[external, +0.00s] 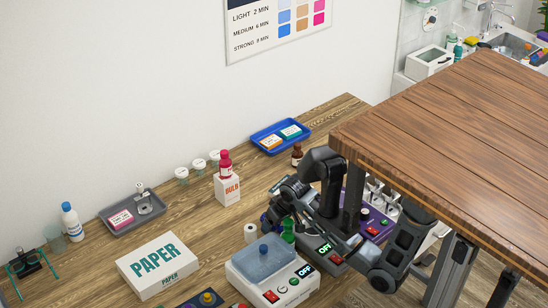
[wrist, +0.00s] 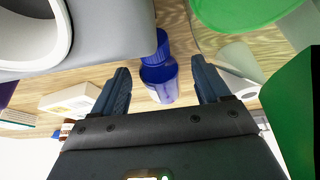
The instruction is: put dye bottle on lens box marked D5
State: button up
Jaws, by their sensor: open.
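A small blue bottle (wrist: 160,82) with a ribbed cap, likely the dye bottle, lies between the spread fingers of my gripper (wrist: 160,68) in the wrist view. The fingers stand apart on both sides of it, with a gap to each. In the external view my gripper (external: 272,213) is low over the bench, and a bit of blue (external: 264,219) shows beside it, mostly hidden by my arm. I can read no D5 mark in either view. A white box (wrist: 70,102) lies left of the fingers in the wrist view; any mark on it is unreadable.
A red bottle (external: 225,163) stands on a white box (external: 227,189) with red lettering. A green bottle (external: 288,231), a white device with a blue tank (external: 263,257) and a purple device (external: 378,222) crowd my gripper. A PAPER box (external: 158,265) lies left. The wooden table (external: 450,110) overhangs right.

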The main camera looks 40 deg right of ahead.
jog(key=shift+w+f, duration=0.1)
jog(key=shift+f, duration=0.2)
jog(key=shift+c, duration=0.2)
jog(key=c, duration=1.3)
jog(key=shift+o, duration=0.2)
jog(key=shift+r, duration=0.1)
